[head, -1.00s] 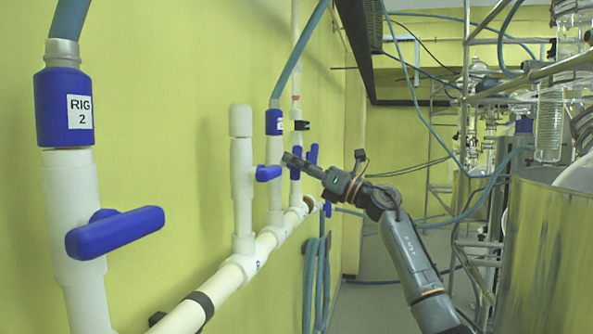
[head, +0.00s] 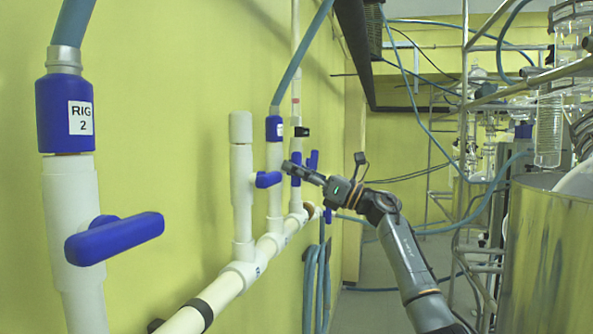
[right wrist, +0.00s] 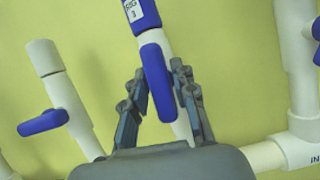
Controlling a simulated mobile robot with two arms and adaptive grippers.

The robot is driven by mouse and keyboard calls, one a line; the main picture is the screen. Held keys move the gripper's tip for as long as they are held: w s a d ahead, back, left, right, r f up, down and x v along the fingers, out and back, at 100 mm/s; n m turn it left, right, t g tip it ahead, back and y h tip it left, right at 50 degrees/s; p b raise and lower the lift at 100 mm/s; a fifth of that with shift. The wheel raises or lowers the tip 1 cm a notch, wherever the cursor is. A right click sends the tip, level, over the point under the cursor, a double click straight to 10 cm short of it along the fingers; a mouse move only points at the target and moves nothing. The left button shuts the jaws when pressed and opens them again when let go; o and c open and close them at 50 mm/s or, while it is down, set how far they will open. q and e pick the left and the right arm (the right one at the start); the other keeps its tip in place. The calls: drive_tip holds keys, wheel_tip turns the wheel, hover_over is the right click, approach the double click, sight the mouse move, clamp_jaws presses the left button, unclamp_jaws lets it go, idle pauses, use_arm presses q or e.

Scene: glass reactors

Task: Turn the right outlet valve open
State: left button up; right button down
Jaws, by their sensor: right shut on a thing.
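The white pipe labelled RIG 3 carries a valve with a blue handle, which shows in the right wrist view (right wrist: 157,85). The handle lies nearly along the pipe, tilted only slightly from its line. My right gripper (right wrist: 158,95) is shut on this handle, with one finger on each side. In the head view the handle (head: 296,166) shows at my right gripper (head: 290,170), partly covered by the fingers. My left gripper is not in view.
A capped white pipe (head: 240,180) with its own blue handle (head: 268,180) stands nearer. The RIG 2 pipe (head: 70,210) with a blue handle (head: 115,238) is close at left. Another piped valve stands beyond. A steel vessel (head: 548,250) and scaffold tubes are at right.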

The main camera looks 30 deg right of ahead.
drive_tip(key=c, duration=1.2)
unclamp_jaws()
drive_tip(key=shift+f, duration=0.1)
drive_tip(key=v, duration=1.2)
drive_tip(key=shift+w, duration=0.1)
